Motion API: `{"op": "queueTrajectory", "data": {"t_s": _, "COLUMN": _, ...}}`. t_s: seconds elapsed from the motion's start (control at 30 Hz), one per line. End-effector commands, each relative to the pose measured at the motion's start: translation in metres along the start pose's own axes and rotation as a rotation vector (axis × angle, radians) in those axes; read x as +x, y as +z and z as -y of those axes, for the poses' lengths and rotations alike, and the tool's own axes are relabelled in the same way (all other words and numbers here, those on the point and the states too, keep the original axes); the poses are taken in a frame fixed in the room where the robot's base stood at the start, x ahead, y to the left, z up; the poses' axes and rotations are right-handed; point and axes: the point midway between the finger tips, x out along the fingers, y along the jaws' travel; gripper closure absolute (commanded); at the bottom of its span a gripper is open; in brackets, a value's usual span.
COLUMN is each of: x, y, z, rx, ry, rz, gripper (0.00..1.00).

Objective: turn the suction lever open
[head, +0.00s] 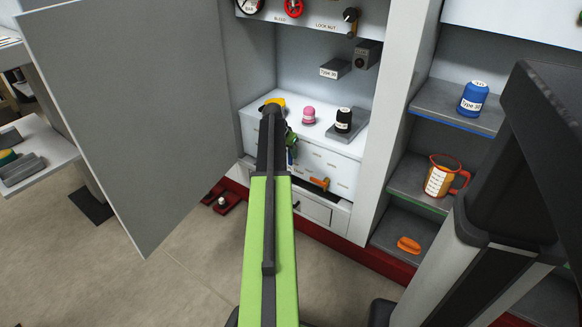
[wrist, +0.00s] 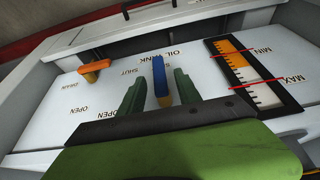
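A blue lever with a yellow end (wrist: 160,80) points along the white panel (wrist: 215,115) in the wrist view, near the words OIL TANK and SHUT. No suction label is readable; part of the panel is hidden by my gripper. My gripper (wrist: 160,88) has its two dark green fingers apart, one on each side of the blue lever, with gaps visible. In the head view my gripper (head: 291,143) is at the white cabinet front, mostly hidden by my arm. A bit of the blue lever (head: 291,157) shows below it.
An orange lever (wrist: 94,68) marked DRAIN sits to the left; it also shows in the head view (head: 319,183). A level gauge (wrist: 245,75) is close on the right. Pink (head: 308,115) and black (head: 344,120) bottles stand above. A grey door (head: 130,110) stands open left.

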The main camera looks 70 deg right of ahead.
Motion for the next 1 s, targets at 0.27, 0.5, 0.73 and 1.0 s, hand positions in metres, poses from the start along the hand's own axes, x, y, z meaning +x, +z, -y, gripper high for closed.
{"op": "queueTrajectory", "data": {"t_s": 0.27, "x": 0.032, "y": 0.000, "z": -0.001, "rx": 0.001, "ry": 0.000, "rz": 0.000, "gripper": 0.60}}
{"op": "queueTrajectory", "data": {"t_s": 0.5, "x": 0.030, "y": -0.001, "z": -0.001, "rx": 0.002, "ry": 0.000, "rz": 0.000, "gripper": 0.67}}
{"op": "queueTrajectory", "data": {"t_s": 0.73, "x": 0.030, "y": -0.001, "z": -0.001, "rx": 0.002, "ry": 0.001, "rz": 0.000, "gripper": 0.97}}
{"op": "queueTrajectory", "data": {"t_s": 1.0, "x": 0.030, "y": -0.001, "z": -0.002, "rx": 0.002, "ry": 0.001, "rz": 0.000, "gripper": 1.00}}
